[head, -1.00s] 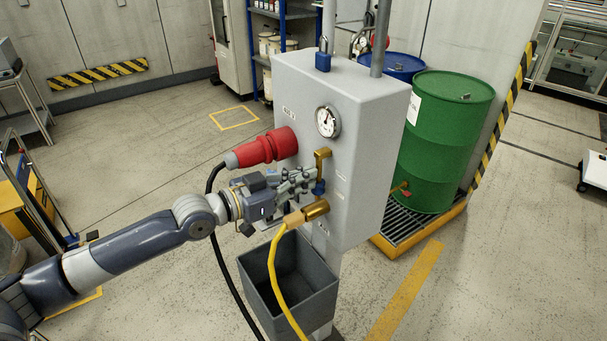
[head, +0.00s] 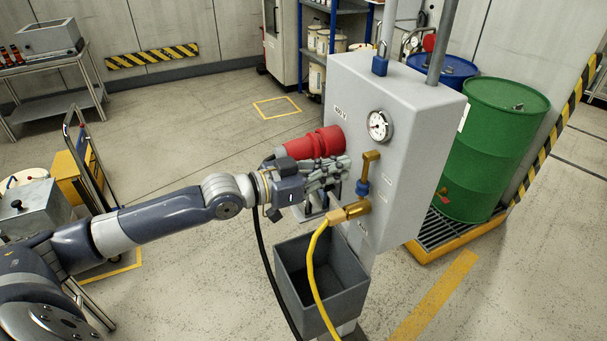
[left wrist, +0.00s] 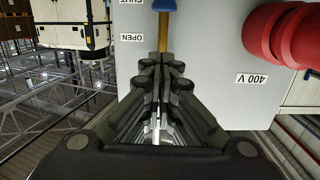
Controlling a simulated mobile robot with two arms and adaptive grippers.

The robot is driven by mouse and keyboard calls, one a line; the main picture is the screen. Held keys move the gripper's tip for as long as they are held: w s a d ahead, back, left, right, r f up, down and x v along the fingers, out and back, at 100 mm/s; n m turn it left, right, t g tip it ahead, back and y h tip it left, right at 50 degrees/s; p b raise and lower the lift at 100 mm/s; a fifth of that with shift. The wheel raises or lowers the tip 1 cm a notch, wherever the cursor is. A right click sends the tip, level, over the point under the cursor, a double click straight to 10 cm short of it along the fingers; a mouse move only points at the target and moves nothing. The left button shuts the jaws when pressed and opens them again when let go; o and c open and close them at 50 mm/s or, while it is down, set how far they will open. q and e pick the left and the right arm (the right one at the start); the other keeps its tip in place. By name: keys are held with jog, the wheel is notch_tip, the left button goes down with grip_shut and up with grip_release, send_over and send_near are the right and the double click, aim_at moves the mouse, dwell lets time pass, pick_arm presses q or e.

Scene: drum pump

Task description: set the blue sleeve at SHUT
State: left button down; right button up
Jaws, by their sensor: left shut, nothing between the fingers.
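The blue sleeve (head: 362,187) sits low on the upright brass handle (head: 371,162) on the front of the grey cabinet, just above the brass hose fitting. In the left wrist view the sleeve (left wrist: 164,5) is cut off by the top edge, beside the SHUT label (left wrist: 130,2); the OPEN label (left wrist: 131,37) is farther along the handle. Both labels appear upside down there. My left gripper (head: 345,168) is shut and empty, just left of the handle and slightly above the sleeve. Its fingertips (left wrist: 162,62) show together in the left wrist view. My right gripper is not in view.
A red plug (head: 312,144) with a black cable is close behind my left gripper. A gauge (head: 380,125) sits above the handle. A yellow hose (head: 312,262) hangs from the fitting past a grey bin (head: 346,307). A green drum (head: 497,150) stands behind the cabinet.

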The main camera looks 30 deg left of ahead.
pick_arm(q)
jog(key=b+v, duration=0.1)
jog(key=v, duration=0.5)
jog(key=shift+s+a, duration=0.15)
jog(key=shift+a, duration=0.1)
jog(key=shift+s, duration=0.15)
dwell(0.5)
